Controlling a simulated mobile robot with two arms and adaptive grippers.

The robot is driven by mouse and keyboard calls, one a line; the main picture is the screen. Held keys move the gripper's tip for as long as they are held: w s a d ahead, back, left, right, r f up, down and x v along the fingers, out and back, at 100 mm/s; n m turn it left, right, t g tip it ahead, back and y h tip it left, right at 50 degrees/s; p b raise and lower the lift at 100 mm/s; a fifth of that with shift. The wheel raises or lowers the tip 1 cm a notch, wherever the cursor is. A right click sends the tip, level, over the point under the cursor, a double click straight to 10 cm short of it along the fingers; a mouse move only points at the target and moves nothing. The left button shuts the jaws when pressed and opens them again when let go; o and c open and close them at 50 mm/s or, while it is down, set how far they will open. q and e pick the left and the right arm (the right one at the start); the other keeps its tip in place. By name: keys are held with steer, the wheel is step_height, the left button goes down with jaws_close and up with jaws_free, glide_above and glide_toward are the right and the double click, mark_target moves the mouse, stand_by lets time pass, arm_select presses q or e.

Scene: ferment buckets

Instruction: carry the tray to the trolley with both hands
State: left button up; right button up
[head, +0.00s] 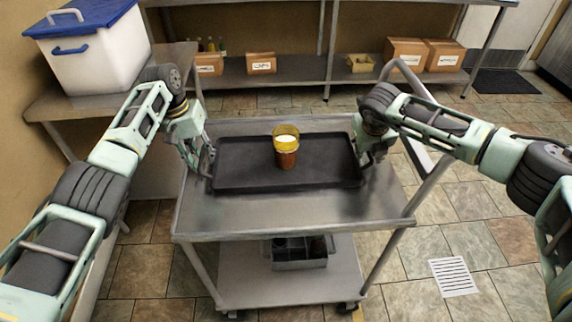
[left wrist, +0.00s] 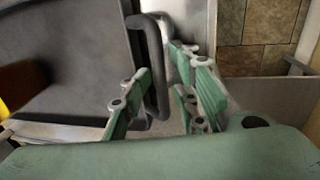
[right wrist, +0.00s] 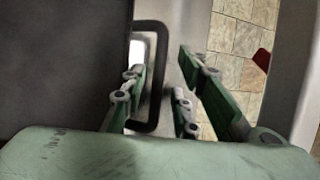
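The black tray (head: 235,168) lies flat on the top shelf of the steel trolley (head: 300,222), towards its back. A cup (head: 286,155) with an amber upper part and a reddish-brown lower part stands upright on the tray. My left gripper (head: 205,158) is at the tray's left end; in the left wrist view its fingers stand apart on either side of the tray's left handle (left wrist: 152,62). My right gripper (head: 370,154) is at the right end; in the right wrist view its fingers are apart around the right handle (right wrist: 160,75), with a visible gap.
A white box with a blue lid (head: 92,45) stands on a side table (head: 60,103) at the left. A shelf along the back wall holds cardboard boxes (head: 262,62). The trolley's lower shelf holds a dark divided bin (head: 300,262). Tiled floor is clear at the right, with a floor grate (head: 453,276).

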steer(key=shift+a+r, duration=0.1)
arm_select(q)
step_height(320, 180, up, 12)
steer(key=a, duration=0.2)
steer(key=shift+f, duration=0.2)
arm_select(e)
steer(key=v, duration=1.1)
steer(key=shift+s+r, duration=0.15)
steer(key=shift+r, duration=0.25)
arm_select(q)
steer(key=shift+a, duration=0.1)
